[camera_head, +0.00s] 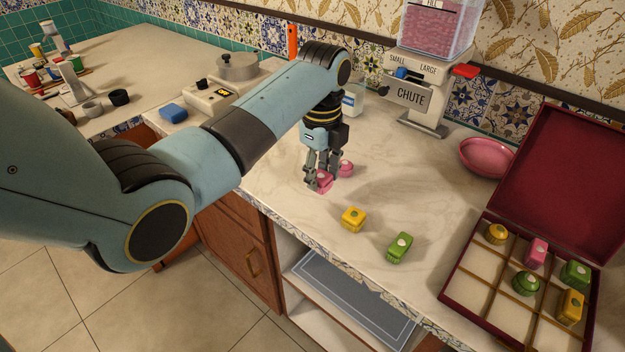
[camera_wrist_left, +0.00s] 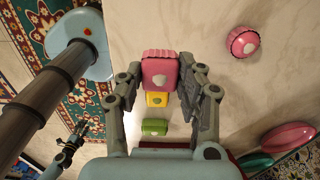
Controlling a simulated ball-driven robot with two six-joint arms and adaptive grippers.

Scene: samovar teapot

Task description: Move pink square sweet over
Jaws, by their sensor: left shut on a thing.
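My left gripper (camera_head: 321,183) points down over the marble counter and is shut on the pink square sweet (camera_head: 325,178). In the left wrist view the pink square sweet (camera_wrist_left: 161,66) sits between the two fingers, its white top mark facing the camera. Whether it touches the counter is hard to tell. A pink round sweet (camera_head: 346,168) stands just beside it and shows apart from the gripper in the left wrist view (camera_wrist_left: 243,42). My right gripper (camera_wrist_left: 80,130) seems to show small and dark at the left of that view; its fingers are unclear.
A yellow square sweet (camera_head: 353,219) and a green sweet (camera_head: 400,247) stand near the counter's front edge. An open red box (camera_head: 452,287) with compartments holds several sweets at right. A pink bowl (camera_head: 486,157) and the chute dispenser (camera_head: 416,95) stand behind.

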